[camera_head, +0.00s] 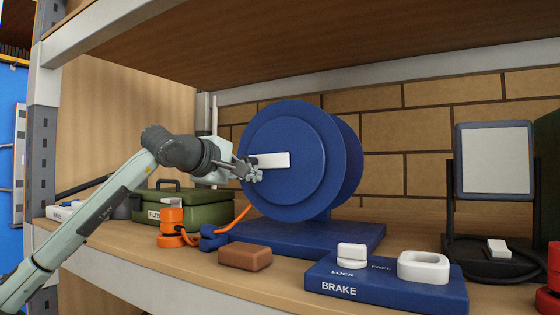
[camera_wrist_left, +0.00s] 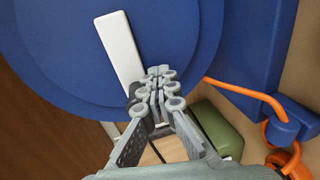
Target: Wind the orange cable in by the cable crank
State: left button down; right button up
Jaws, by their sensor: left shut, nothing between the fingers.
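The blue cable drum (camera_head: 298,130) stands upright on a blue base (camera_head: 320,236) on the shelf. A white crank bar (camera_head: 275,160) lies across its face; it also shows in the left wrist view (camera_wrist_left: 119,45). My left gripper (camera_head: 254,173) is shut and empty, at the bar's left end in front of the drum face. In the left wrist view the closed fingertips (camera_wrist_left: 160,76) are beside the bar; whether they touch it I cannot tell. The orange cable (camera_head: 236,221) runs from the drum through a blue guide (camera_head: 212,238) to an orange end piece (camera_head: 171,222).
A blue BRAKE box (camera_head: 385,294) has a white slider (camera_head: 351,251) near LOCK and a white ring-shaped part (camera_head: 423,267). A brown block (camera_head: 245,257), a green case (camera_head: 195,207) and a framed panel (camera_head: 494,158) stand nearby. An upper shelf (camera_head: 330,40) overhangs the drum.

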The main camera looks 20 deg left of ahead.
aim_at(246, 158)
pick_arm(q)
jog(key=shift+a+r+p, duration=0.3)
jog(key=shift+r, duration=0.45)
jog(key=shift+a+r, duration=0.1)
jog(key=shift+a, duration=0.05)
pick_arm(e)
jog(key=shift+a+r, duration=0.2)
jog(key=shift+r, duration=0.45)
pick_arm(q)
jog(key=shift+a+r+p, duration=0.2)
jog(key=shift+r+p, duration=0.85)
jog(key=shift+f, duration=0.1)
pick_arm(e)
jog(key=shift+d+r, duration=0.2)
jog(key=shift+r, duration=0.75)
